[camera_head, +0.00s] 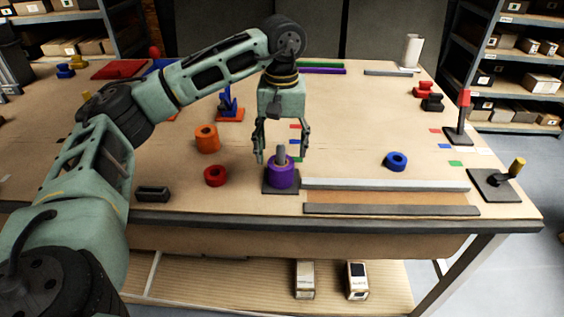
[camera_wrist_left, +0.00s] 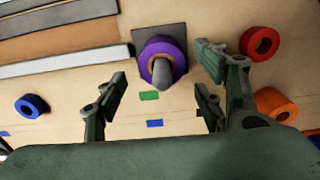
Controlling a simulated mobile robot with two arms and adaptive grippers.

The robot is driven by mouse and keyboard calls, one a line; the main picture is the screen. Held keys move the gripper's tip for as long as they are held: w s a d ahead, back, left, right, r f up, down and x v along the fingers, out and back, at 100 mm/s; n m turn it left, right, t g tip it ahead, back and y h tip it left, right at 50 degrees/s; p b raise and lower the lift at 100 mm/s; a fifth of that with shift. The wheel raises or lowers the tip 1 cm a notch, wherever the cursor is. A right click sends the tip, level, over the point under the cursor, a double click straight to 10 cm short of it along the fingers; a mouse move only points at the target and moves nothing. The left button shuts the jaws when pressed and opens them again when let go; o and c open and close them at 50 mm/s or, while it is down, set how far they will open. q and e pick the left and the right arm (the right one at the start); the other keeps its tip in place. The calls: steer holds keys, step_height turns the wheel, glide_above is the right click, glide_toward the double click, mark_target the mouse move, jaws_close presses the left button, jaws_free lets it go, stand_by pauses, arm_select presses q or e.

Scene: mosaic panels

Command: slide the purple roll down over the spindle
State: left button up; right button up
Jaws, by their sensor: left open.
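The purple roll (camera_head: 281,177) sits around the grey spindle (camera_head: 281,156), low against its dark square base (camera_head: 268,188). The spindle's top sticks up out of the roll. In the left wrist view the purple roll (camera_wrist_left: 153,52) rings the spindle (camera_wrist_left: 162,72) over the dark base plate (camera_wrist_left: 170,34). My left gripper (camera_head: 282,158) is open above the roll, pointing down, with its fingers spread to either side of the spindle and apart from the roll. My right gripper is not in view.
A red roll (camera_head: 215,176) and an orange roll (camera_head: 207,139) stand left of the spindle. A blue roll (camera_head: 395,161) lies to the right. Grey rails (camera_head: 390,185) run along the front edge. Posts on bases stand at the right end.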

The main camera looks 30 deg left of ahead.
arm_select(q)
steer(key=shift+r, duration=2.35)
